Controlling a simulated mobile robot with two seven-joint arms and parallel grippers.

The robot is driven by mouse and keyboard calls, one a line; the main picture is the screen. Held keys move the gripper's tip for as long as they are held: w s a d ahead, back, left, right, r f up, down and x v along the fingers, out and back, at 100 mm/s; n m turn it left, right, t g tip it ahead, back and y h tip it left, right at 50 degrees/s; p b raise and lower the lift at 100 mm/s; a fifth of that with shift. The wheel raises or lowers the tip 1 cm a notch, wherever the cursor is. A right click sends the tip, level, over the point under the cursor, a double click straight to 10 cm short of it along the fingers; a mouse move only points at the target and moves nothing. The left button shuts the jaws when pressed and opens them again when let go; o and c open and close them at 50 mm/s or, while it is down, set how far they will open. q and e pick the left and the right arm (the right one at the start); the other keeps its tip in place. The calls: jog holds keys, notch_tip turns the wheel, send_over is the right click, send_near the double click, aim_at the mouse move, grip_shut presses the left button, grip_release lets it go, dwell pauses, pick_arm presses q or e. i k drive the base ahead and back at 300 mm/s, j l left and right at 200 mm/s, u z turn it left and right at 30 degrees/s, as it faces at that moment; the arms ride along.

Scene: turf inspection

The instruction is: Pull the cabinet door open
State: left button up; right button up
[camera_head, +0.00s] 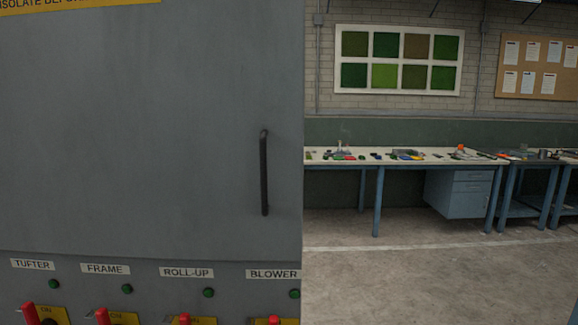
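The grey cabinet door (130,140) fills the left half of the head view. It looks shut and flat, facing me. A dark vertical bar handle (264,172) is fixed near the door's right edge. Neither of my grippers is in view, and nothing touches the handle.
Below the door is a panel with labels, green buttons (127,289) and red switches (185,319) on yellow plates. To the right, a long workbench (375,168) with small items stands against the back wall. The floor (420,275) between is clear.

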aim_at(135, 129)
jog(key=i+l, duration=0.1)
jog(key=l, duration=0.4)
jog(key=i+l+u, duration=0.15)
jog(key=l, duration=0.35)
jog(key=i+l, duration=0.1)
jog(key=l, duration=0.4)
